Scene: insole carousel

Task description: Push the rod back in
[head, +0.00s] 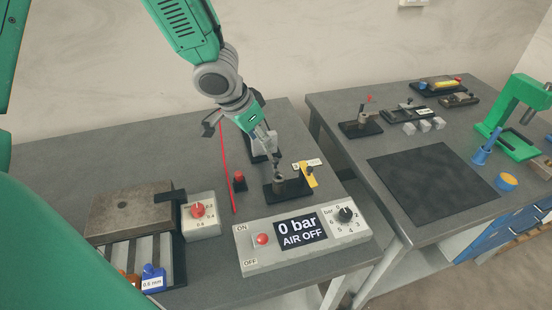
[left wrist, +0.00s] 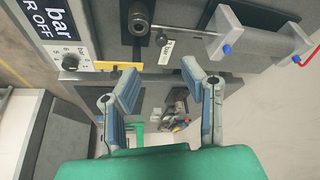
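A grey pneumatic cylinder block (left wrist: 252,38) with blue fittings is at the upper right of the left wrist view. Its thin metal rod (left wrist: 180,31) sticks out toward a dark round fixture (left wrist: 138,18). In the head view the cylinder (head: 266,142) is partly hidden by my left gripper, and the fixture (head: 278,184) stands on a black base. My left gripper (left wrist: 160,70) is open and empty, its fingers apart and no contact with the rod visible. In the head view the gripper (head: 242,130) is close by the cylinder. My right gripper is not in view.
A control panel (head: 260,265) reads 0 bar, AIR OFF. A yellow piece (head: 308,176) stands beside the fixture. A red hose (head: 228,170) and a red-topped part (head: 239,181) lie left of it. A second table with a black mat (head: 430,190) is at right.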

